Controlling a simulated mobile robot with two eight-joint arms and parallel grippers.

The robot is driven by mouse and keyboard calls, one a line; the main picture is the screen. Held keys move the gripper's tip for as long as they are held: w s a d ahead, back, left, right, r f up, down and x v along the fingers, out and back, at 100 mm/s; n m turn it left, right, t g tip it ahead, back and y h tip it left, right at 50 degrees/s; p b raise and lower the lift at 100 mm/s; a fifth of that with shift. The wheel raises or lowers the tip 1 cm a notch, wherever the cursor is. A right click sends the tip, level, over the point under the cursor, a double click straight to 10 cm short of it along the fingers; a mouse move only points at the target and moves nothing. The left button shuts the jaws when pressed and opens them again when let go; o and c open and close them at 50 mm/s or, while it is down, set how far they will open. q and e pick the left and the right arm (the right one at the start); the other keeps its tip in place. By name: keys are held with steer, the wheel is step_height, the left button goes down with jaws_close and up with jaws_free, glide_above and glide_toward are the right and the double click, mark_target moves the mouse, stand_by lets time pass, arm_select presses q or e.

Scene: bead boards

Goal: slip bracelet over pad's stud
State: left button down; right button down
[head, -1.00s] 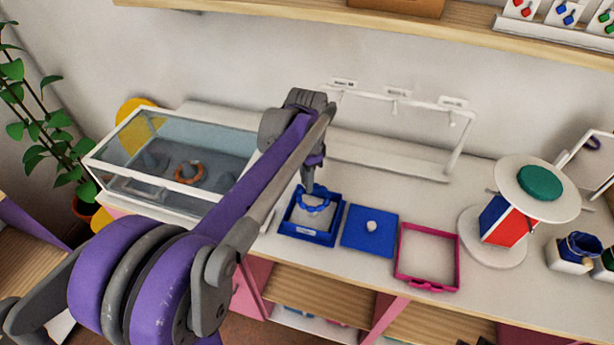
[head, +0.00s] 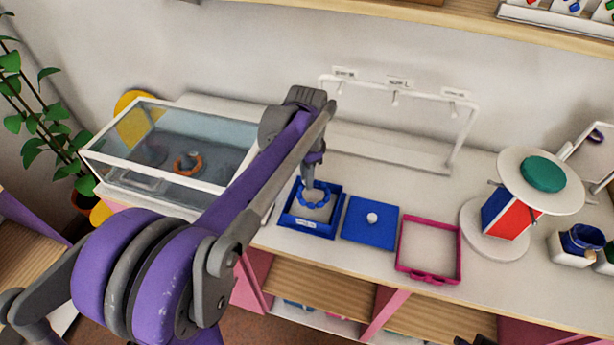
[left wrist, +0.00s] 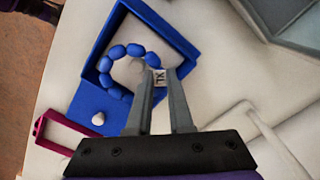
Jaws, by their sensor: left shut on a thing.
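In the head view my left gripper (head: 308,182) reaches down over the blue open tray (head: 341,206). The bracelet (head: 313,206) hangs over the tray's pale inside; whether it touches is unclear. A flat blue square pad (head: 358,232) with a white stud (head: 372,217) lies just right of the tray. The stud also shows in the left wrist view (left wrist: 98,119), bare and apart from the bracelet.
A pink open frame (head: 459,246) lies right of the pad. A glass case (head: 110,170) with an orange ring (head: 187,164) stands left. A white hook rack (head: 400,83) stands behind. A round stand with a green disc (head: 543,174) is at right.

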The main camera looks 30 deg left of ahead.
arm_select(q)
steer(key=shift+f, duration=0.3)
arm_select(e)
steer(key=shift+s+f, duration=0.1)
steer(key=shift+f, duration=0.1)
stand_by(0.4)
stand_by(0.6)
arm_select(q)
steer(key=shift+c, duration=1.7)
jaws_free()
steer(key=shift+r, duration=0.1)
arm_select(e)
steer(key=shift+r, duration=0.1)
arm_select(q)
steer(key=shift+r+p, duration=1.75)
steer(key=shift+r, duration=2.2)
arm_select(e)
step_height(320, 180, up, 5)
steer(key=w, duration=0.2)
steer(key=shift+w+r, duration=0.2)
steer(key=shift+w, duration=0.15)
steer(key=shift+s, duration=0.1)
